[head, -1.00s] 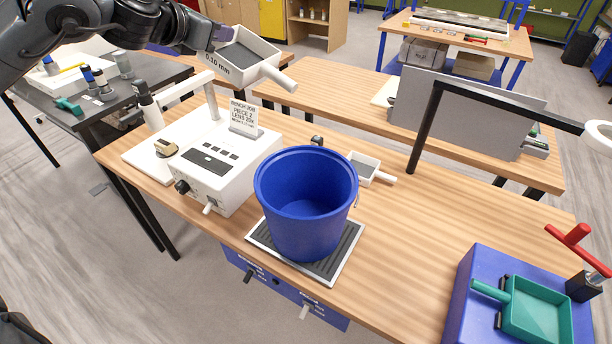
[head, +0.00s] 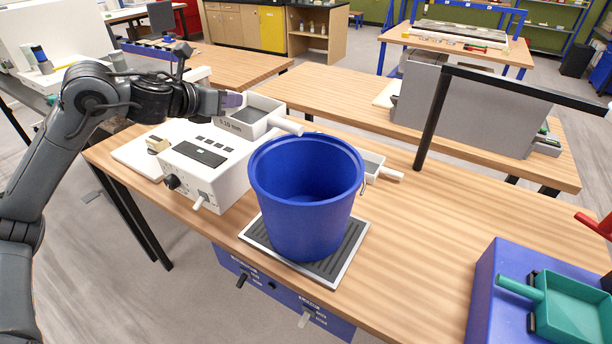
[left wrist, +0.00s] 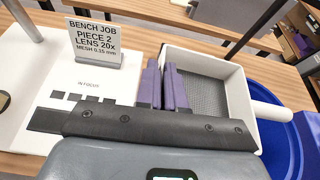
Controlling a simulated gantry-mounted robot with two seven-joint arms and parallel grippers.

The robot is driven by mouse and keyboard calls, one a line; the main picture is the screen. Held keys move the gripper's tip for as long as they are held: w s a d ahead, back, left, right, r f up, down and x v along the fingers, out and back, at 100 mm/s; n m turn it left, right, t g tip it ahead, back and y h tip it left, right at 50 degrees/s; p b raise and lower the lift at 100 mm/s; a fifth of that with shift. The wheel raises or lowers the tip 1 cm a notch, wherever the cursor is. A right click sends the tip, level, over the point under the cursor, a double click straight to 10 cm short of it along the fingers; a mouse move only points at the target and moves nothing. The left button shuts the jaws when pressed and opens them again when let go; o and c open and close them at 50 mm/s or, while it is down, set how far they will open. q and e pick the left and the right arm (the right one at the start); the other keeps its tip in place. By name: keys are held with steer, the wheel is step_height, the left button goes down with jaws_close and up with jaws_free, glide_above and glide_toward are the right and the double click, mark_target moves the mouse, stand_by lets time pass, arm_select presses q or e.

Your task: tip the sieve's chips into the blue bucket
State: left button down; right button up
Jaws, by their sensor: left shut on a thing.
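My left gripper (head: 234,100) is shut on the left wall of a white square sieve (head: 275,120) marked 0.10 mm, with a grey mesh and a white handle to the right. In the left wrist view its purple fingers (left wrist: 165,88) pinch the wall of the sieve (left wrist: 238,75). The sieve looks roughly level, above the bench behind the bucket's left rim. I cannot make out chips on the mesh. The blue bucket (head: 300,215) stands upright on a ribbed grey mat (head: 343,262); its visible inside looks empty. It also shows in the left wrist view (left wrist: 280,148). My right gripper is out of view.
A second small white sieve (head: 384,172) lies behind the bucket, partly hidden. A white instrument box (head: 205,172) stands left of the bucket. A black lamp post (head: 433,120) rises at the back.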

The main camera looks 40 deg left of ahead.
arm_select(q)
step_height(320, 180, down, 3)
steer(key=shift+d+r+b, duration=0.1)
steer(key=shift+d+b, duration=0.05)
steer(key=shift+b, duration=0.2)
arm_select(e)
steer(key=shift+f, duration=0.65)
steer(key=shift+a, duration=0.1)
arm_select(q)
steer(key=shift+r, duration=0.2)
steer(key=shift+r+p, duration=2)
steer(key=shift+r, duration=0.35)
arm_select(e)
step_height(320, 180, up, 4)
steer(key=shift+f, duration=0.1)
